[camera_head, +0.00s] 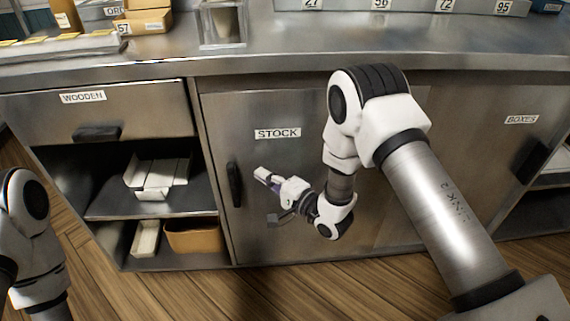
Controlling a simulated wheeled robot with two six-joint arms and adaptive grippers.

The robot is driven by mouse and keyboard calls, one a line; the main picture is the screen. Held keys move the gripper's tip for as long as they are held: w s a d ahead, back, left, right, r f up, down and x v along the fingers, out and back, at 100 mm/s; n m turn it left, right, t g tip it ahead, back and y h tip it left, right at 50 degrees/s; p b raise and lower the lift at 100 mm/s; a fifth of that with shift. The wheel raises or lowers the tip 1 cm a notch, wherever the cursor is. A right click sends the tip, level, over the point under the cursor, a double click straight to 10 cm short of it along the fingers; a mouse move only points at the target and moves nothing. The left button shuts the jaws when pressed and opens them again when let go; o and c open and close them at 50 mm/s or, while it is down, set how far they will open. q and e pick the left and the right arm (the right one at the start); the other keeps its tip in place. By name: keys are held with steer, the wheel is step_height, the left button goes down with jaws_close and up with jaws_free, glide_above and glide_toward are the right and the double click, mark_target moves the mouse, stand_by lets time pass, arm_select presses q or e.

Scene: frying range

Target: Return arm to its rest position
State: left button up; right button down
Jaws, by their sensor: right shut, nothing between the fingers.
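My right arm comes in from the lower right and bends down in front of the steel counter. My right gripper (267,180) is shut and empty. It points left, in front of the cabinet door labelled STOCK (277,133), a little right of that door's black handle (235,184). I cannot tell the gap between gripper and door. Part of my left arm shows at the left edge; its gripper is out of view.
The steel counter (330,45) spans the back, with a clear container (222,24) and boxes (147,18) on it. A WOODEN drawer (110,112) sits above open shelves with white boxes (158,176) and a brown bin (192,236). A BOXES door (500,150) is at right. Wooden floor is clear below.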

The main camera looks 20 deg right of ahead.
steer(key=v, duration=0.8)
steer(key=shift+s+p, duration=0.2)
steer(key=shift+p, duration=0.25)
steer(key=s+f+n+g+h, duration=0.2)
steer(key=s+f+g+h, duration=0.3)
steer(key=s+f, duration=0.7)
steer(key=s+d+f+n+g+h, duration=0.25)
steer(key=s+f+n+g, duration=0.2)
steer(key=s, duration=0.45)
steer(key=s+d+f+n+g+h, duration=0.2)
steer(key=s+d+f+n+g, duration=0.2)
steer(key=s+g, duration=0.3)
step_height(320, 180, up, 21)
steer(key=s+t+p, duration=0.1)
steer(key=p, duration=2)
steer(key=shift+s+n, duration=0.2)
steer(key=shift+n, duration=0.15)
